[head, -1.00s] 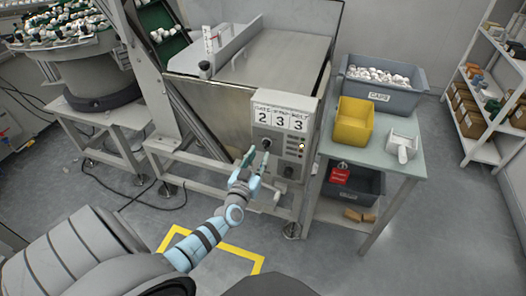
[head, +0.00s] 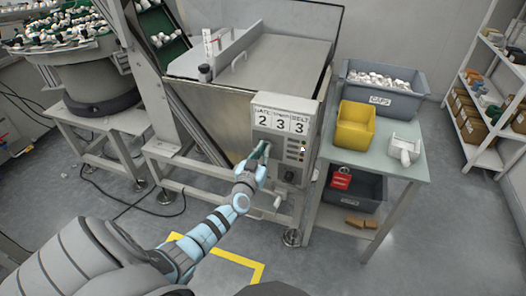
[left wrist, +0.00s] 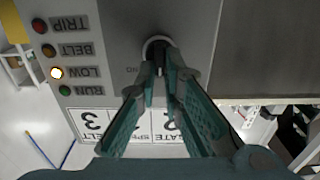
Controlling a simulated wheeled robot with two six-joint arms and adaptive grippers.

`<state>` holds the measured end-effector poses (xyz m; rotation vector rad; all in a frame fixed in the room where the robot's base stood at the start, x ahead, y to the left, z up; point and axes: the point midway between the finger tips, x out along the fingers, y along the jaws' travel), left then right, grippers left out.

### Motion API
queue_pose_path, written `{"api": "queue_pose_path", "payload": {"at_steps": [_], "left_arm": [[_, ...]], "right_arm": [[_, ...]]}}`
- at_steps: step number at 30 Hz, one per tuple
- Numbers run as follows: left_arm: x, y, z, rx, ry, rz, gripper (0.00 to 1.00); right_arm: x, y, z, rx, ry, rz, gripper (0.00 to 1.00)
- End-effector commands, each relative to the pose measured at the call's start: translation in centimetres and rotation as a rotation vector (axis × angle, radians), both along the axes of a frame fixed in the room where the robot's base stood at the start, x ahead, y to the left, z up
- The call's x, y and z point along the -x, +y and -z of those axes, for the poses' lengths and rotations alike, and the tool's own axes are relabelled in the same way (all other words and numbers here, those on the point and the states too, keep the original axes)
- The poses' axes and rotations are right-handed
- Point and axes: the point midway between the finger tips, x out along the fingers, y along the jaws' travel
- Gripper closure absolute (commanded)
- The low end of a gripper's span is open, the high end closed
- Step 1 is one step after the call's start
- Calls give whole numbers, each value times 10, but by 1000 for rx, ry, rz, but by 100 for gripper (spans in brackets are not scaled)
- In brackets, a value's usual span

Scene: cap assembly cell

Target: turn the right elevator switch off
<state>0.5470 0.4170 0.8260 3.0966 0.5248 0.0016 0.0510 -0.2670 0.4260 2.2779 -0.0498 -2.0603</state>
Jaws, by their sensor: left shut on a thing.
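The grey control panel (head: 268,134) is on the front of the steel hopper machine, below a card reading 2, 3, 3. A round dark rotary switch (left wrist: 157,42) sits on it, with a small ON mark beside it in the left wrist view. My left gripper (left wrist: 160,68) is shut on this switch, its green fingers converging at the knob. In the head view my left gripper (head: 262,153) covers the switch, so its knob position cannot be read there. My right gripper is out of view.
A lamp column shows TRIP, BELT, LOW and RUN; the LOW lamp (left wrist: 56,73) is lit. A second dark knob (head: 289,175) sits lower on the panel. At right a table (head: 385,158) holds a yellow bin (head: 354,125) and a grey cap bin (head: 372,98).

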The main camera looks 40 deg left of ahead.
Motion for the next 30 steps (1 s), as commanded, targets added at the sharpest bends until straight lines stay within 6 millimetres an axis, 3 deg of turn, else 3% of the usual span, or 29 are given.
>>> {"api": "queue_pose_path", "payload": {"at_steps": [11,30], "left_arm": [[0,1,0,92,-31,0,100],[2,5,3,569,-196,1,100]], "right_arm": [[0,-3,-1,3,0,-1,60],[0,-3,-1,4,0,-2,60]]}}
